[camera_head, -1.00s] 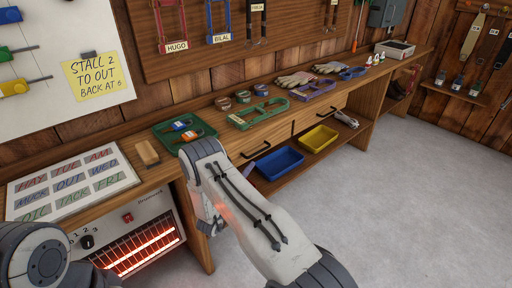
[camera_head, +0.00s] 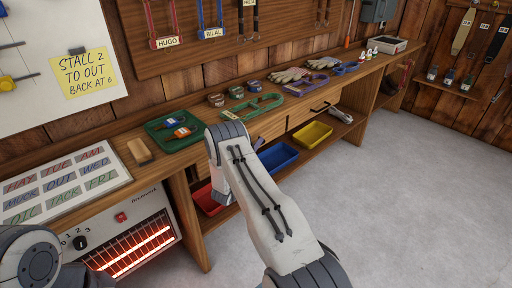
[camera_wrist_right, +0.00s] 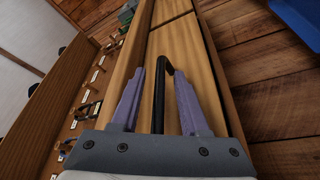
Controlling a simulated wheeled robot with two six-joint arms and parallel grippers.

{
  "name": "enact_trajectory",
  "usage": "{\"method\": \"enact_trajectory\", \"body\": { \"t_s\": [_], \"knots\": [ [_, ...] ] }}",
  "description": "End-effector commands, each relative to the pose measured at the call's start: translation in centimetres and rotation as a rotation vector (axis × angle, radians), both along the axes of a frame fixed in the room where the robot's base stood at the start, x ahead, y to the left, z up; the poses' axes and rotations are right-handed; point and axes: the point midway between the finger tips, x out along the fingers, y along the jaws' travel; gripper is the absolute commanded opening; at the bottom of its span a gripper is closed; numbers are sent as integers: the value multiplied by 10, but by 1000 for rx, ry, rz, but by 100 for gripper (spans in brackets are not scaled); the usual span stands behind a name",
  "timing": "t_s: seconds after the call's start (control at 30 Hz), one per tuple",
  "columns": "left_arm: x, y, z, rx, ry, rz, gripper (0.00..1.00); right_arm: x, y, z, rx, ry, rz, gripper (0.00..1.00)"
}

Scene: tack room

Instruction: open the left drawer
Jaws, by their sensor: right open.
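The left drawer's wooden front (camera_wrist_right: 183,65) fills the middle of the right wrist view and looks shut. Its black bar handle (camera_wrist_right: 160,95) runs lengthwise between the two purple fingers of my right gripper (camera_wrist_right: 160,79). The fingers are open, one on each side of the handle; I cannot tell whether either touches it. In the head view my forearm hides this handle and most of the right gripper; a purple finger (camera_head: 259,143) shows past the wrist. My left gripper is not in view; only part of that arm shows at lower left.
The right drawer's handle (camera_head: 320,107) is to the right. A blue bin (camera_head: 277,160), yellow bin (camera_head: 310,135) and red bin (camera_head: 209,203) sit on the lower shelf. A glowing heater (camera_head: 130,245) stands at left. Grey floor (camera_head: 420,200) is open.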

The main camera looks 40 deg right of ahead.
Motion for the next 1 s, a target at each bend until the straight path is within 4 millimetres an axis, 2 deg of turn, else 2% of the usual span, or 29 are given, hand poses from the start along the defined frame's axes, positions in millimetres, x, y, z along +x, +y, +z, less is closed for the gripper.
{"method": "enact_trajectory", "body": {
  "t_s": [0.03,0.13,0.17,1.0],
  "knots": [
    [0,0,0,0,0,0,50,0,0,0,0,0,0,45],
    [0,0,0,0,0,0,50,0,1,0,0,0,0,6],
    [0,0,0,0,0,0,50,0,1,0,0,0,0,0],
    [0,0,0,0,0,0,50,0,2,-1,1,2,1,0]
  ]
}}
